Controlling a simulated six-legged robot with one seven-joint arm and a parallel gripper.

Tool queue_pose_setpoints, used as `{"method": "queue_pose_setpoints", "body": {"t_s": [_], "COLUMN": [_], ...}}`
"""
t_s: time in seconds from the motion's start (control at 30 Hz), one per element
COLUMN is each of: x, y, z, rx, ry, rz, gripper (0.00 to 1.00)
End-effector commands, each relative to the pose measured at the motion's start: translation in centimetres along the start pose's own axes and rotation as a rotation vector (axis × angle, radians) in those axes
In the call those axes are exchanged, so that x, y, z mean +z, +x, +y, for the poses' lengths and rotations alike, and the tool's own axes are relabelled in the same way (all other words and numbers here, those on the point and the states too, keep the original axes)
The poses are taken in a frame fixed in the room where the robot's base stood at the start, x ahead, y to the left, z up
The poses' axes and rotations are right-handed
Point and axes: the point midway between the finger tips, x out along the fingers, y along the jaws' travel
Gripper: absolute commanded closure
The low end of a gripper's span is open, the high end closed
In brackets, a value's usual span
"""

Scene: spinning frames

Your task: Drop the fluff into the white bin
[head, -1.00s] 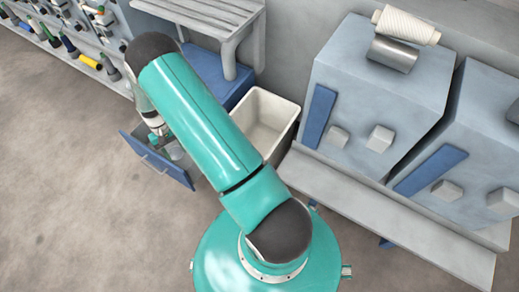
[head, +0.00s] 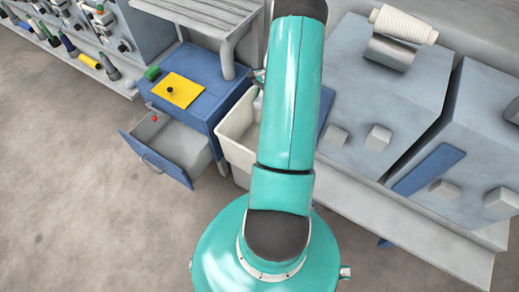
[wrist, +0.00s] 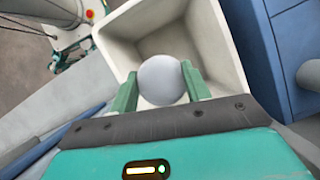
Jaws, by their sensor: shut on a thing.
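In the wrist view, my gripper (wrist: 161,88) is shut on a round pale grey-white ball of fluff (wrist: 160,78), held between two green fingers. Behind the fluff the white bin (wrist: 218,35) shows its open, empty-looking inside, and the fluff appears over its opening. In the head view, the white bin (head: 234,152) stands between the blue drawer cabinet and the grey machine, partly covered by my arm. The gripper and the fluff are mostly hidden behind my arm there. How high the fluff is above the bin I cannot tell.
The blue cabinet (head: 211,112) has an open drawer (head: 182,147) with a small red thing inside. Grey machines with a ledge (head: 400,222) stand right. Floor at left is clear.

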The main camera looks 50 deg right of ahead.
Motion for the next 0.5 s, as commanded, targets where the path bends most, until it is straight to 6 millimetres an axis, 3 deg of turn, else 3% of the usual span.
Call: {"method": "queue_pose_setpoints", "body": {"t_s": [0.5], "x": [-1.9], "y": [4.9], "z": [-0.1], "rx": [0.003], "ry": [-0.005], "rz": [-0.001], "gripper": [0.74]}}
